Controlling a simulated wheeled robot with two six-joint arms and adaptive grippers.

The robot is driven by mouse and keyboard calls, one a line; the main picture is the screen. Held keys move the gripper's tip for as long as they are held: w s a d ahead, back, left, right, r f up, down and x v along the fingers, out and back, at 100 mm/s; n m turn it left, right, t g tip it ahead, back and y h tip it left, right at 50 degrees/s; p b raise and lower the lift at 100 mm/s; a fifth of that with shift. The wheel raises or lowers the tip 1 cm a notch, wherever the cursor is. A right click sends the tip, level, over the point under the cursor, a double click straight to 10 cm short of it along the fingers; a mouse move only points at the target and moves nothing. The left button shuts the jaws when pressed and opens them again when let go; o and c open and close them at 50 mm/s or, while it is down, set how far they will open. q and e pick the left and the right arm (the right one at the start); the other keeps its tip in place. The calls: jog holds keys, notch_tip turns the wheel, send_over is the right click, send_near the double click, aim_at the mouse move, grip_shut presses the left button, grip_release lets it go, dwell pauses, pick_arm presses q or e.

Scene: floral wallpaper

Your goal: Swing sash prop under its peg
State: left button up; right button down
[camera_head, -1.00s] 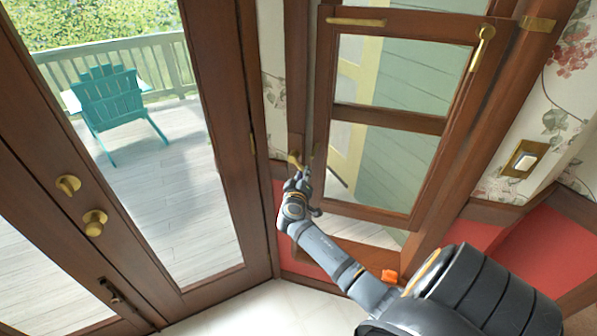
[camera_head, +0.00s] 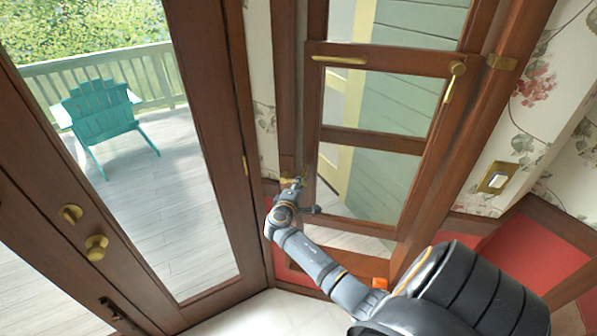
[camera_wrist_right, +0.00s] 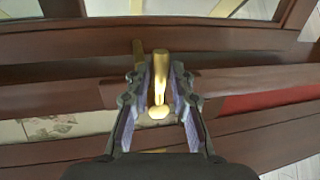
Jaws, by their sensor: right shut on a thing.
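My right gripper (camera_head: 298,184) is at the lower left side of the window sash (camera_head: 374,140), beside the window frame. In the right wrist view, its two fingers (camera_wrist_right: 160,88) are shut on a brass lever (camera_wrist_right: 160,72), which looks like the sash prop. The lever's rounded end (camera_wrist_right: 157,112) shows between the fingers. A short brass piece (camera_wrist_right: 138,50) stands just left of the lever; I cannot tell whether it is the peg. In the head view the gripper hides most of the held part. My left gripper is not in view.
A brass handle (camera_head: 455,80) and brass bar (camera_head: 340,60) sit on the sash's upper part. A glazed door (camera_head: 245,200) with brass knobs (camera_head: 96,247) stands at left. A light switch (camera_head: 497,178) is on the wall at right. White floor (camera_head: 260,315) lies below.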

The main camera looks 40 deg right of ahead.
jog(key=shift+w+r+n, duration=0.2)
jog(key=shift+r+n, duration=0.2)
jog(key=shift+r, duration=0.05)
jog(key=c, duration=1.2)
grip_release()
jog(key=shift+o, duration=0.2)
jog(key=shift+s, duration=0.1)
jog(key=shift+f, duration=0.1)
jog(key=v, duration=1.2)
